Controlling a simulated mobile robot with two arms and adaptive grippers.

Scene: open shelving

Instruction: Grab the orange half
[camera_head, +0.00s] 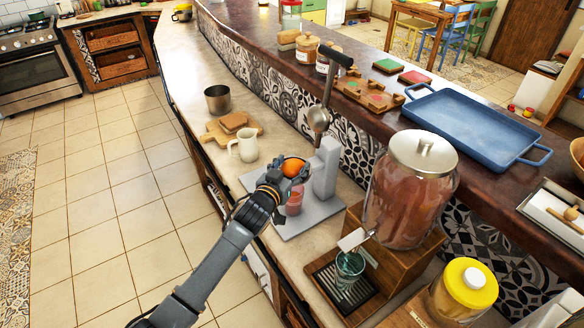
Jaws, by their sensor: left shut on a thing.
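The orange half (293,167) shows as a bright orange round shape at my left gripper's fingers, in the middle of the head view. My left gripper (284,172) is shut on the orange half, and the fingers hide part of it. The gripper is over the front of a grey juice press (325,170) with a raised lever. A glass with pinkish-red contents (294,203) stands on the press base just below the gripper. My right gripper is not in view.
A white pitcher (245,145), a cutting board with bread (232,128) and a metal cup (217,98) stand behind the gripper. A drink dispenser (412,185) stands to the right, with a glass (348,268) under its tap. A blue tray (475,125) lies on the raised counter.

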